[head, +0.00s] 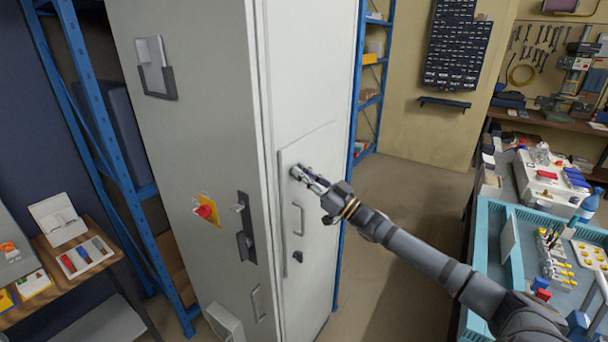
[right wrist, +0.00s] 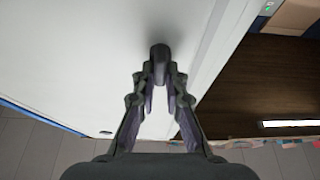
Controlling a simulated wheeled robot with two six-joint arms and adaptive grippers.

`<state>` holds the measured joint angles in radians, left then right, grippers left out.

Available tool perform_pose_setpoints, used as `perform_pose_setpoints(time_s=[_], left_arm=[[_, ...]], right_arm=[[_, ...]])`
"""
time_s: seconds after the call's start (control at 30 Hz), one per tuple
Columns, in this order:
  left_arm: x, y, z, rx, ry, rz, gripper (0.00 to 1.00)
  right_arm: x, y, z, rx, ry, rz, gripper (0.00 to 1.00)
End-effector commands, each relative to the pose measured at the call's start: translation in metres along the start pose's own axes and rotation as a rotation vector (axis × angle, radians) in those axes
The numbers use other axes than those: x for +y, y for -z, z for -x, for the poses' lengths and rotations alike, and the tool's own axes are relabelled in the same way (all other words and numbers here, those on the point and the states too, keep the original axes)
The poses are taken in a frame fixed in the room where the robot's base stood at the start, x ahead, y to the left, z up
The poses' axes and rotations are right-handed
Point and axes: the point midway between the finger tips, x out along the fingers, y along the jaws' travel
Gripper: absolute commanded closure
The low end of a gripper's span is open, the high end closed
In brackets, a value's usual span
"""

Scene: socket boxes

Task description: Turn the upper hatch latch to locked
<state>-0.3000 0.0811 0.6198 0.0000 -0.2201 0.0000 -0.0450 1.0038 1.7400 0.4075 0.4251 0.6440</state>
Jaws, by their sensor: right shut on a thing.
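The hatch (head: 308,200) is a pale panel on the right face of a tall grey cabinet. My right gripper (head: 300,173) is at the hatch's upper part, shut on the upper hatch latch. In the right wrist view the latch (right wrist: 160,62) is a small dark knob between the fingertips (right wrist: 160,78). In the head view the gripper mostly hides this latch, so I cannot tell its angle. A lower dark latch (head: 297,256) sits below the hatch's handle (head: 299,219), apart from the gripper. My left gripper is not in view.
The cabinet's left face carries a red knob on a yellow plate (head: 207,211) and a dark door handle (head: 245,232). A workbench with a teal tray (head: 486,262) stands at the right. The floor (head: 415,190) between cabinet and bench is clear.

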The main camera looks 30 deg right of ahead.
Motion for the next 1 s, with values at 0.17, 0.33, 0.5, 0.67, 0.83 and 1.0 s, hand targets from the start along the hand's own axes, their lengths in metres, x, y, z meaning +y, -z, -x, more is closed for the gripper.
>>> perform_pose_setpoints(time_s=[0.17, 0.33, 0.5, 0.67, 0.83, 1.0], left_arm=[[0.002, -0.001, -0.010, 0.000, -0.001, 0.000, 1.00], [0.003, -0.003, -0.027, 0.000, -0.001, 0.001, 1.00], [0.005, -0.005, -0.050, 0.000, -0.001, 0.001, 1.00], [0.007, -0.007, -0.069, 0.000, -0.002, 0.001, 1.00], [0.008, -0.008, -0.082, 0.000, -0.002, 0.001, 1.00], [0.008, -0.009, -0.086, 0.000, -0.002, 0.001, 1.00]], right_arm=[[0.000, -0.003, 0.001, -0.001, 0.019, 0.048, 1.00], [0.000, -0.005, 0.002, 0.000, 0.062, 0.150, 1.00], [-0.001, -0.006, 0.003, 0.001, 0.119, 0.290, 1.00], [-0.001, -0.006, 0.003, 0.000, 0.177, 0.432, 1.00], [-0.002, -0.004, 0.002, 0.001, 0.238, 0.580, 1.00], [-0.003, -0.002, 0.001, 0.000, 0.299, 0.727, 1.00]])
